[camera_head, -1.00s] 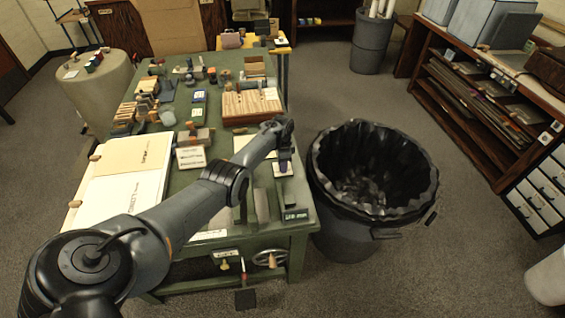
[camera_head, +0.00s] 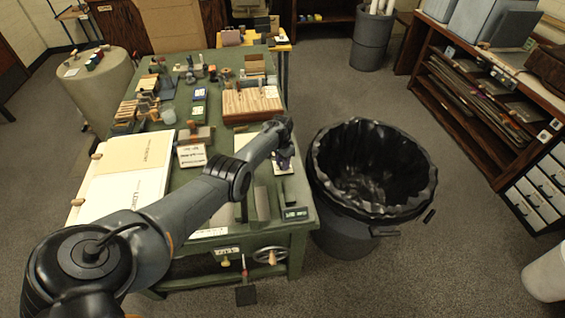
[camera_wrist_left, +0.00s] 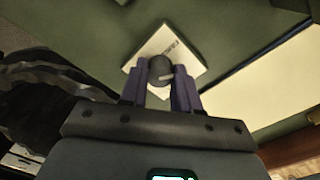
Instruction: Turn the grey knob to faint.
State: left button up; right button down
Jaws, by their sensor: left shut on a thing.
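The grey knob (camera_wrist_left: 160,68) is a dark round dial on a small white plate (camera_wrist_left: 150,45) in the left wrist view. A pale mark on the knob points to the right in that view. Dark lettering on the plate is too small to read. My left gripper (camera_wrist_left: 160,80) has its two purple fingers on either side of the knob, shut on it. In the head view the left gripper (camera_head: 284,158) is at the right edge of the green table, over the white plate (camera_head: 283,168). The knob itself is hidden there. My right gripper is not in view.
The green table (camera_head: 225,115) holds wooden blocks, a slatted wooden rack (camera_head: 250,103), papers (camera_head: 125,175) and small tools. A large black-lined bin (camera_head: 372,170) stands close to the table's right side. A handwheel (camera_head: 270,255) is on the table's front.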

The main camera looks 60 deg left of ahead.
pick_arm(q)
jog(key=o, duration=1.1)
jog(key=shift+c, duration=0.2)
jog(key=shift+r+p, duration=0.45)
notch_tip(320, 180, up, 10)
jog(key=p, duration=0.5)
jog(key=shift+a, duration=0.15)
